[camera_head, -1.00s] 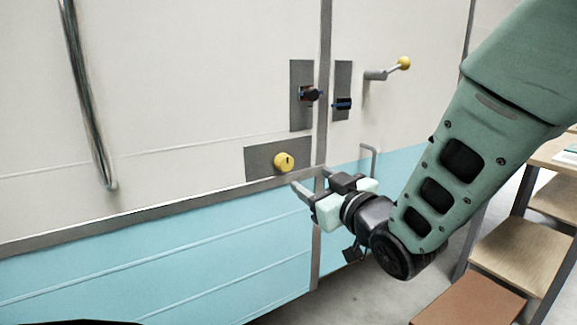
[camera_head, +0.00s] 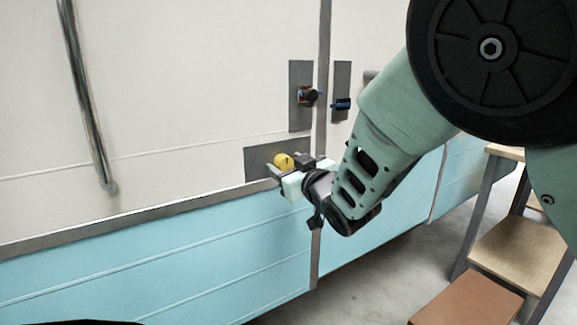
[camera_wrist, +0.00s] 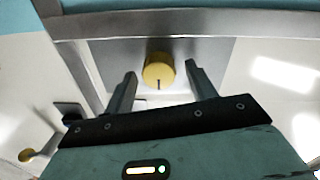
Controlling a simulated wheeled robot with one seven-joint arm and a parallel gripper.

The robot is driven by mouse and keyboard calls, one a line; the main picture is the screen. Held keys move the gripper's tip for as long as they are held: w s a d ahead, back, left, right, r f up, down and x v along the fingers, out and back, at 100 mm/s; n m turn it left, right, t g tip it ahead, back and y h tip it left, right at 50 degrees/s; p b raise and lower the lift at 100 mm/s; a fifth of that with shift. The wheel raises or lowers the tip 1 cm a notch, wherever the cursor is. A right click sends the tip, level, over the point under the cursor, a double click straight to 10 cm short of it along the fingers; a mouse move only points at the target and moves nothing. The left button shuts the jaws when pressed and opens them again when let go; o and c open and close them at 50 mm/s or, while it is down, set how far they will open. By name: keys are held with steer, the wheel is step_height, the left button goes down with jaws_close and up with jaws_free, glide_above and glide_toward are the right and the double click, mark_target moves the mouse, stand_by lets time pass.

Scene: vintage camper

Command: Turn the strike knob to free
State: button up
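The yellow round knob (camera_head: 284,161) sits on a grey plate (camera_head: 255,155) low on the camper wall, left of a vertical grey strip. In the wrist view the knob (camera_wrist: 158,70) shows a dark mark on its rim. My gripper (camera_head: 282,165) is right in front of the knob, partly covering its plate. In the wrist view its two fingers stand apart on either side of the knob, with a gap to each. The fingers do not appear to touch it.
A black knob (camera_head: 308,95) on a grey plate and a blue-marked latch piece (camera_head: 342,104) sit above. A long vertical handle (camera_head: 88,100) is at left. Wooden steps (camera_head: 505,247) stand at lower right. The wall below the knob is clear.

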steer(key=c, duration=0.9)
steer(key=shift+o, duration=0.2)
